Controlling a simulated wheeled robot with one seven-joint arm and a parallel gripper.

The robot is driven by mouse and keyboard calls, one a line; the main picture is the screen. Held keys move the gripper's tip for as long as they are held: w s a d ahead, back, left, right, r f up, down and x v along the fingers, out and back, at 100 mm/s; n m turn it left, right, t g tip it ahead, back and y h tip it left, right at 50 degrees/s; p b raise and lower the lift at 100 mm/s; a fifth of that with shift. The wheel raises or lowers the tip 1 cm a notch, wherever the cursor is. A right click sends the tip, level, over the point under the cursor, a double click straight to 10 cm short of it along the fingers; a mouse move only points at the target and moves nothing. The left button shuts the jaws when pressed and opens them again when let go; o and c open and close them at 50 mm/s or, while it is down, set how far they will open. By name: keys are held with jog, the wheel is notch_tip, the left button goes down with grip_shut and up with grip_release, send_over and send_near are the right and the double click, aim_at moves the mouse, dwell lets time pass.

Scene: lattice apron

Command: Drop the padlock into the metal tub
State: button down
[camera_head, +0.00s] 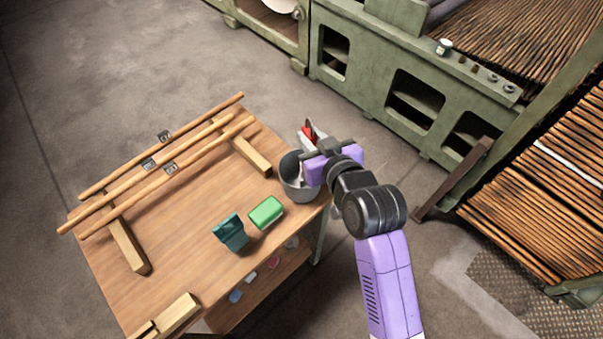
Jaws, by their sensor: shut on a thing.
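The metal tub (298,191) is a grey, round, open container at the right corner of the wooden table. My purple and dark grey gripper (302,178) is at the tub's mouth and covers part of its opening. Its fingers point down and are shut. The thing between them is mostly hidden by the gripper, so I cannot make out the padlock's shape. I see no padlock elsewhere on the table. I cannot tell how far the fingertips are from the tub's inner wall.
A red and white thing (308,132) shows just behind my gripper. A green box (266,212) and a teal holder (230,232) stand near the front edge of the table (185,245). Long wooden rods (150,175) lie on supports at left. Green machinery (385,75) stands behind.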

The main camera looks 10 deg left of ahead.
notch_tip(320, 180, down, 6)
jog(key=b, duration=0.3)
dwell(0.3)
jog(key=c, duration=1.2)
grip_release()
jog(key=b+v, duration=0.1)
jog(key=v, duration=0.7)
jog(key=shift+b, duration=0.4)
